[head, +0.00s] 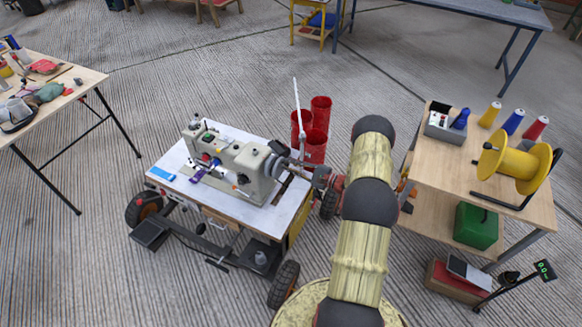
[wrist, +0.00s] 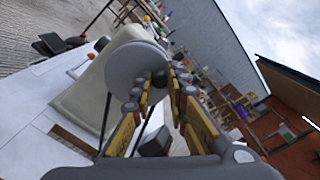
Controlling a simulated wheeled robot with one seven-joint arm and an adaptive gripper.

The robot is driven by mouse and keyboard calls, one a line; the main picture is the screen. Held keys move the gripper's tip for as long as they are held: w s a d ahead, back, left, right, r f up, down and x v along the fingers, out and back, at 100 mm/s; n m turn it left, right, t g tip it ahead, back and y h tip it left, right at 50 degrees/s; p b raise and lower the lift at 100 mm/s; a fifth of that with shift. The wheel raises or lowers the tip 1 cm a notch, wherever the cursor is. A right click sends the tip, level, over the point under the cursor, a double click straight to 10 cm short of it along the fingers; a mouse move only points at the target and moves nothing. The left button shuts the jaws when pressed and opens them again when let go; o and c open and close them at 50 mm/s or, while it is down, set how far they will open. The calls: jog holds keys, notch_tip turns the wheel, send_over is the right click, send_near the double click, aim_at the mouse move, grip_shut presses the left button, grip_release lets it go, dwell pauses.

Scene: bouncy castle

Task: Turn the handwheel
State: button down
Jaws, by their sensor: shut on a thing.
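A pale grey sewing machine (head: 235,163) stands on a small white wheeled table (head: 172,192). Its round grey handwheel (head: 275,165) is at the machine's right end. In the wrist view the handwheel (wrist: 132,64) is a grey disc with a smaller hub facing me. My gripper (head: 287,165) reaches in from the right at the handwheel. In the wrist view my gripper's (wrist: 157,80) two yellow-padded fingers are at either side of the hub, shut on it. The fingers hide part of the hub.
Red cylinders (head: 320,112) stand behind the machine's right end. A wooden table (head: 440,182) with thread cones and a yellow spool (head: 515,163) is to the right. Another cluttered table (head: 85,85) is at the left.

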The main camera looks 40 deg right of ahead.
jog(key=shift+s+a+r+n+b, duration=0.1)
jog(key=shift+a+n+b, duration=0.15)
jog(key=shift+n, duration=0.45)
jog(key=shift+s+a+f+n+b, duration=0.15)
jog(key=shift+n+b, duration=0.15)
jog(key=shift+n, duration=0.4)
jog(key=shift+a+r+n+b, duration=0.15)
jog(key=shift+a+n+b, duration=0.1)
jog(key=shift+n, duration=0.45)
jog(key=c, duration=1.7)
grip_release()
jog(key=shift+c, duration=0.2)
jog(key=shift+s+d, duration=0.1)
jog(key=v, duration=1.1)
jog(key=shift+s+d, duration=0.15)
jog(key=shift+s, duration=0.2)
